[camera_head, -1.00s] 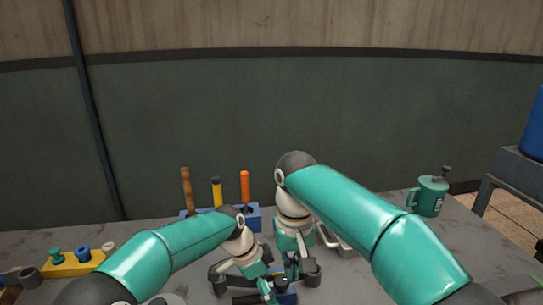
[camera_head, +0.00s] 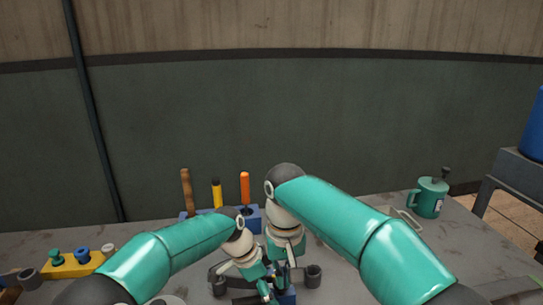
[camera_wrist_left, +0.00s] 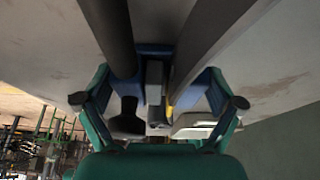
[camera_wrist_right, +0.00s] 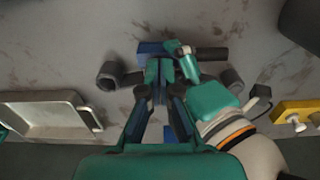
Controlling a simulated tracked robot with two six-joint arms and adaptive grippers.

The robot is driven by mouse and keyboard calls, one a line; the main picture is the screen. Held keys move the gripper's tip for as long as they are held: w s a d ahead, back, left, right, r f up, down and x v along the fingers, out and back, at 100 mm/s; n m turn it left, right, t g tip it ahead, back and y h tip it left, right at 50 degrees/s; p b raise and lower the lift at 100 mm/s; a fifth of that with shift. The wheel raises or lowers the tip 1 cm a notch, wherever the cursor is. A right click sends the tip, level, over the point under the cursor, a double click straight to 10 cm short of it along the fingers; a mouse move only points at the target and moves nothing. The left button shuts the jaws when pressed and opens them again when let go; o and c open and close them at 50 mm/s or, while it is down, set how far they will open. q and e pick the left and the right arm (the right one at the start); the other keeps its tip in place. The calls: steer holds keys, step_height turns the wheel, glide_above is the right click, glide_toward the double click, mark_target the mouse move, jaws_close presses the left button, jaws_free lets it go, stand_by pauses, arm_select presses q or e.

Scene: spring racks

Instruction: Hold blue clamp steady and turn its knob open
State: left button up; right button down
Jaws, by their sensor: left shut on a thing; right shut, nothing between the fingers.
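The blue clamp (camera_head: 288,298) is low in the middle of the head view, mostly covered by my grippers. In the right wrist view its blue body (camera_wrist_right: 150,47) shows beyond my right fingertips. My left gripper (camera_head: 266,286) reaches in from the left and is shut on the clamp; its fingertips (camera_wrist_right: 184,49) show in the right wrist view. My right gripper (camera_head: 284,276) points down over the clamp, shut with nothing between its fingers (camera_wrist_right: 160,72). I cannot make out the knob; the fingers cover that area.
A dark fixture with hollow round ends (camera_wrist_right: 107,74) flanks the clamp. A metal tray (camera_wrist_right: 42,115) lies to one side. A blue tool rack (camera_head: 252,218), a yellow block with knobs (camera_head: 72,266) and a green mug (camera_head: 430,197) stand farther off. Bare bench shows at the right.

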arm_select(q)
steer(key=shift+w, duration=0.1)
arm_select(e)
steer(key=shift+f, duration=1.9)
steer(key=shift+w, duration=0.2)
steer(key=shift+w+d, duration=0.15)
steer(key=shift+d, duration=0.25)
step_height(320, 180, up, 6)
steer(key=shift+s, duration=0.45)
